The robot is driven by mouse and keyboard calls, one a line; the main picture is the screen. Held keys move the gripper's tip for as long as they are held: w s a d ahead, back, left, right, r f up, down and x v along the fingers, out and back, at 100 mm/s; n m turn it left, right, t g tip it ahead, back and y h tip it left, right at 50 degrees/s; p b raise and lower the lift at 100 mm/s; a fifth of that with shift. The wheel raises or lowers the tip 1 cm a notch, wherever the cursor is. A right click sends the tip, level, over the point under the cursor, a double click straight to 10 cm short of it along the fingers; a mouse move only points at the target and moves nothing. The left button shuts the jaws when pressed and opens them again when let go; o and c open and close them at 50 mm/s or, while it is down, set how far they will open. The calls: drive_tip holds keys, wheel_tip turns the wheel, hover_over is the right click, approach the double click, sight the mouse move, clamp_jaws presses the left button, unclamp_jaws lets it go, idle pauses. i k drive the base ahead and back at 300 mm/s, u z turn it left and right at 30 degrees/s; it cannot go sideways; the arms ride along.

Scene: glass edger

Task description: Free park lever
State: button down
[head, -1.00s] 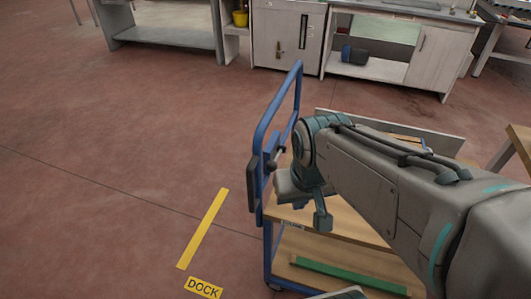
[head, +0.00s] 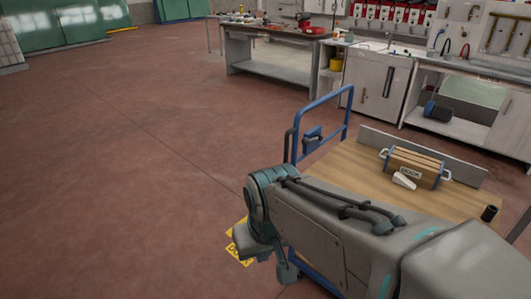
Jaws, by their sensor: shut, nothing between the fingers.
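A cart has a blue tubular handle frame (head: 349,112) standing at its left end. A small blue box (head: 313,138) sits on that frame, with a dark upright bar (head: 288,146) at its left side. Which of these parts is the park lever is too small to tell. My gripper (head: 268,255) is at the lower middle, below and to the left of the handle, clear of the box in the picture. It is shut with nothing in it. My wrist and forearm hide its fingertips in part and cover the near part of the cart.
On the cart's wooden deck (head: 350,165) are a wooden crate (head: 414,165) with a label, a white wedge (head: 404,181) and a dark cylinder (head: 489,213). Workbenches (head: 270,55) line the back. The floor at left is clear.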

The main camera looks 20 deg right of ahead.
sight(304, 141)
drive_tip(key=z, duration=0.2)
drive_tip(key=i, duration=0.3)
drive_tip(key=z, duration=0.8)
drive_tip(key=i, duration=0.6)
drive_tip(key=z, duration=0.5)
